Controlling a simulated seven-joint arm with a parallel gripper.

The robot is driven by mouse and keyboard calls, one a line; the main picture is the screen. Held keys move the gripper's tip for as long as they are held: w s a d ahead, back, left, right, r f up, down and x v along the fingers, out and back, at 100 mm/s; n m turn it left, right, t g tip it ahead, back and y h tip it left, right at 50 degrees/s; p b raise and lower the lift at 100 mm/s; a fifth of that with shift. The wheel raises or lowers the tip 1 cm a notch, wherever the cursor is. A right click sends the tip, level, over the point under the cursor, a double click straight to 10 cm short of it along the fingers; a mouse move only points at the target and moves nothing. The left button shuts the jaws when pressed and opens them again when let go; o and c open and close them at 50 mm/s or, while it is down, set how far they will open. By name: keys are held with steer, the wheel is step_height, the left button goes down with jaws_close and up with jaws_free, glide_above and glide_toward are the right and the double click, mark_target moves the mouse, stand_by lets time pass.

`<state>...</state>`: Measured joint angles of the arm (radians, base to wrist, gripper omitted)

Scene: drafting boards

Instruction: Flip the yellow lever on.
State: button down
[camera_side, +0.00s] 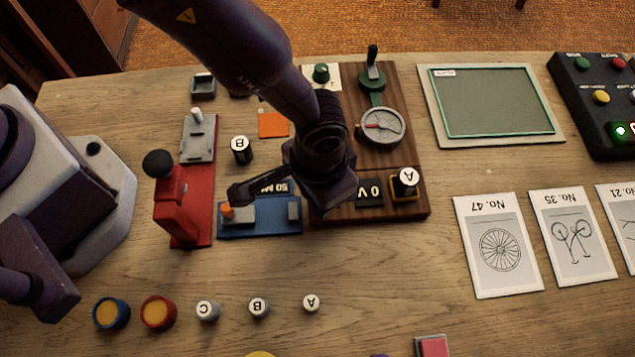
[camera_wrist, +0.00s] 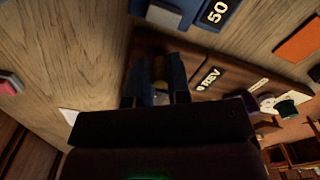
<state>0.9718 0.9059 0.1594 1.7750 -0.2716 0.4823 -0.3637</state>
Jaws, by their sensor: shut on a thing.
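My gripper (camera_wrist: 157,92) shows in the wrist view with its two dark blue fingers closed around a small yellowish piece, which appears to be the yellow lever (camera_wrist: 160,68). The lever stands at the wooden board (camera_wrist: 150,47), near a "REV" label. Most of the lever is hidden between the fingers, so its tilt cannot be told. In the side view my dark hand covers the lower left part of the wooden board (camera_side: 415,120) and hides the lever and the fingertips.
A blue block (camera_side: 262,228) and a red device (camera_side: 190,205) stand left.

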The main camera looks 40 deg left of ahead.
steer(key=shift+d+n, duration=0.2)
steer(key=shift+n, duration=0.5)
steer(key=c, duration=1.1)
jaws_free()
step_height(320, 180, up, 13)
steer(key=shift+r, duration=0.1)
